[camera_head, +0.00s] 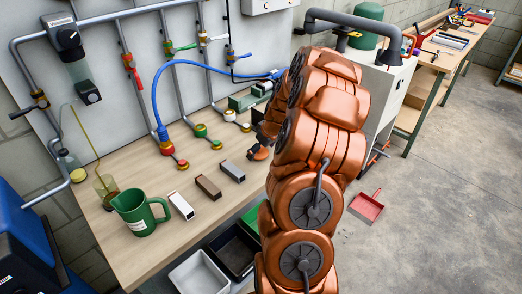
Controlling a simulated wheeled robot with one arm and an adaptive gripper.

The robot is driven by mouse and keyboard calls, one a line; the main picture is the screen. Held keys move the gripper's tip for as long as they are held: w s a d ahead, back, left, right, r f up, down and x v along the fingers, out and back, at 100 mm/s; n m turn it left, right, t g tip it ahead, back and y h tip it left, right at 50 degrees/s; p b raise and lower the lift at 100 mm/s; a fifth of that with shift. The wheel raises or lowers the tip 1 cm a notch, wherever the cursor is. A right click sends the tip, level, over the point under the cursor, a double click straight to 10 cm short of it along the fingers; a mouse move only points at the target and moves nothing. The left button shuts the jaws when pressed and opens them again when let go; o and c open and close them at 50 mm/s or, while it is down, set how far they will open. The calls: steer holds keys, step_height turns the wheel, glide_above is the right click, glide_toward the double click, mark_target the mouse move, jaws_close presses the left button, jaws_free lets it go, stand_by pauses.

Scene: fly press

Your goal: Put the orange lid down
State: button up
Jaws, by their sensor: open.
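My copper-coloured arm fills the middle right and hides much of my gripper (264,136). The dark part of the gripper shows at the left side of the arm, low over the right part of the wooden bench (115,238). The jaws are open. A small orange piece, which looks like the orange lid (258,153), is right below the gripper at the bench. I cannot tell whether it touches the jaws or rests fully on the bench top.
A green jug (137,214) and white (181,206), brown (208,187) and grey (232,171) blocks stand on the bench. Pipes with coloured valves and a blue hose (156,92) run behind. A grey bin (199,275) is below. A red dustpan (367,206) lies on the floor.

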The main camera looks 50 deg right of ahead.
steer(key=shift+r, duration=0.25)
steer(key=b+v, duration=0.3)
steer(key=v, duration=0.8)
steer(key=shift+s+r, duration=0.3)
steer(key=s+a+r+n+g+y, duration=0.1)
steer(key=s+a, duration=0.1)
steer(key=a, duration=1)
steer(key=s+a+r+g, duration=0.1)
steer(key=s+a+g, duration=0.1)
steer(key=a, duration=1.1)
steer(key=s+a+f+g, duration=0.1)
steer(key=s+a, duration=0.5)
steer(key=s, duration=0.4)
steer(key=s+a+f+g+h, duration=0.1)
steer(key=s+a+g, duration=0.1)
steer(key=s+a, duration=0.4)
steer(key=s, duration=0.4)
steer(key=shift+s+a+f+m, duration=0.25)
steer(key=shift+s+f+m, duration=0.05)
steer(key=shift+s+m, duration=0.1)
